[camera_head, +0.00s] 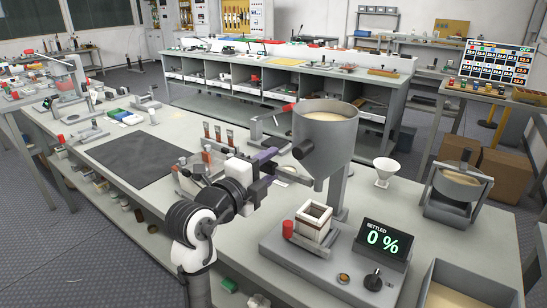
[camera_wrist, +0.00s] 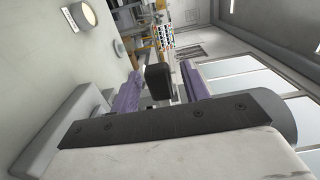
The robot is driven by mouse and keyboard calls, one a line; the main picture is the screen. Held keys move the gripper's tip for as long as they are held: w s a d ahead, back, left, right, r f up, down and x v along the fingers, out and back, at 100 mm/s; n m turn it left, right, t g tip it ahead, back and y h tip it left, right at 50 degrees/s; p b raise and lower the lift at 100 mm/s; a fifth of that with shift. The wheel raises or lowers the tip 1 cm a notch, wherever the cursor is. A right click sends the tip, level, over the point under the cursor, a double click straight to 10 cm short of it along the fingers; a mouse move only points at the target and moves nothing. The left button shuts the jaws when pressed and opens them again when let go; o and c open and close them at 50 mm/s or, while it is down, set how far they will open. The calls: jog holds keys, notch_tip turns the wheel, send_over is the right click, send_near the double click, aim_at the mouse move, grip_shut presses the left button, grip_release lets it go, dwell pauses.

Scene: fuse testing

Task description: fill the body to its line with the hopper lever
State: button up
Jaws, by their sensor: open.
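The hopper (camera_head: 325,145) is a grey cylinder with a cone bottom, holding pale grains. A black lever knob (camera_head: 303,149) sticks out at its left side. Below the spout stands the body (camera_head: 313,222), a square pale and brown tube with an open top, upright on a grey base. The display (camera_head: 382,240) reads "SETTLED 0 %". My gripper (camera_head: 278,164) is open, just left of the knob. In the wrist view, a black block (camera_wrist: 158,82), likely the knob, shows between the purple fingers; I cannot tell whether they touch it.
A red-topped post (camera_head: 287,230) stands left of the body, and a black knob (camera_head: 373,281) sits on the base. A white funnel (camera_head: 385,171) and a pot of grains (camera_head: 459,187) stand to the right. A grey tray (camera_head: 470,285) is at front right. A dark mat (camera_head: 134,158) lies at left.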

jog(key=shift+x, duration=1.05)
grip_shut()
